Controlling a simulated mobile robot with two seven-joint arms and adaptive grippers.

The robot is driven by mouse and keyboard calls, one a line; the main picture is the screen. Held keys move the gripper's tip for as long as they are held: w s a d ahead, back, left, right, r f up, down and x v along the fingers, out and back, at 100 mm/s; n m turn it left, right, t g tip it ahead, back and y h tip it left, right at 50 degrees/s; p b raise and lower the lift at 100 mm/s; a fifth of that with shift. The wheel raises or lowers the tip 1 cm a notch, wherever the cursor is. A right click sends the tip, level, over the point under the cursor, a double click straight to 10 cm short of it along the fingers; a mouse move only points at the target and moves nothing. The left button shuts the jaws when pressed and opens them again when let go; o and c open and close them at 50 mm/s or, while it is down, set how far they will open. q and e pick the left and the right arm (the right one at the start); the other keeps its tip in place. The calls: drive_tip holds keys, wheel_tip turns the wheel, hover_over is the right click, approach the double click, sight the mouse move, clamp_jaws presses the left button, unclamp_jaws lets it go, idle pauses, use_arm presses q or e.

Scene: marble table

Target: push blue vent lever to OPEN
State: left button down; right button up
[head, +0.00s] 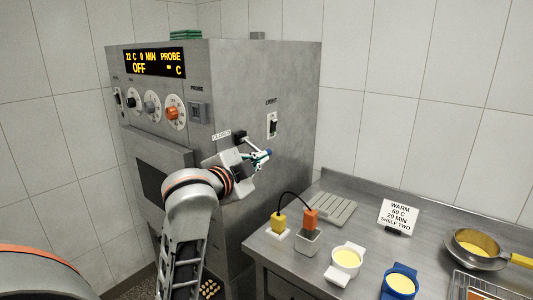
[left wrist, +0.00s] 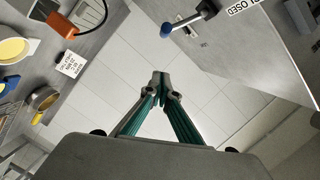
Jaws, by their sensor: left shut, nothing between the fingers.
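The blue vent lever is on the right side of the grey metal oven (head: 290,85). Its blue knob (head: 268,153) ends a metal rod that runs to a black mount (head: 240,138), beside a label reading CLOSED (head: 221,135). In the left wrist view the blue knob (left wrist: 165,30) and rod show at the top, beyond the fingertips, with part of the label. My left gripper (head: 259,158) is shut and empty, close to the knob in the head view. In the left wrist view its fingertips (left wrist: 160,77) meet, with a visual gap to the knob. My right gripper is out of view.
The oven front has a lit display (head: 154,63) reading OFF, and several knobs. A light switch (head: 272,124) is on its side.

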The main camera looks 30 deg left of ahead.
sight(254, 147)
use_arm(q)
drive_tip(key=w+a+f, duration=0.3)
drive_tip(key=w+a, duration=0.1)
drive_tip(key=w, duration=0.5)
drive_tip(key=shift+a+f, duration=0.15)
drive_tip(key=shift+a, duration=0.1)
drive_tip(key=shift+w, duration=0.1)
drive_tip(key=shift+a, duration=0.1)
